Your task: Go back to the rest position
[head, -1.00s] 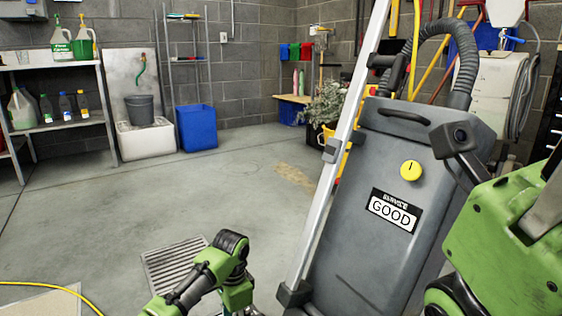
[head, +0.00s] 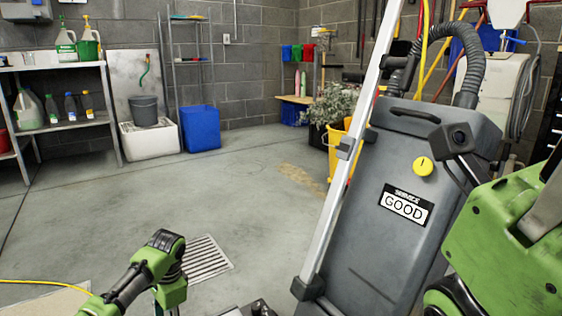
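My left arm (head: 150,275) comes in at the lower left, bent at a green and black joint. Its gripper fingers do not show. My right arm (head: 510,240) fills the right edge, with a small black camera in front of it. Its gripper is out of view. A large grey floor-cleaning machine (head: 385,250) leans to the right between the arms. It has a label reading "SERVICE GOOD" (head: 408,205), a yellow round knob (head: 424,166) and a dark hose. My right arm hides part of its right side.
A floor drain grate (head: 205,260) lies beside my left arm. A yellow cable (head: 45,282) runs at lower left. The middle floor is clear.

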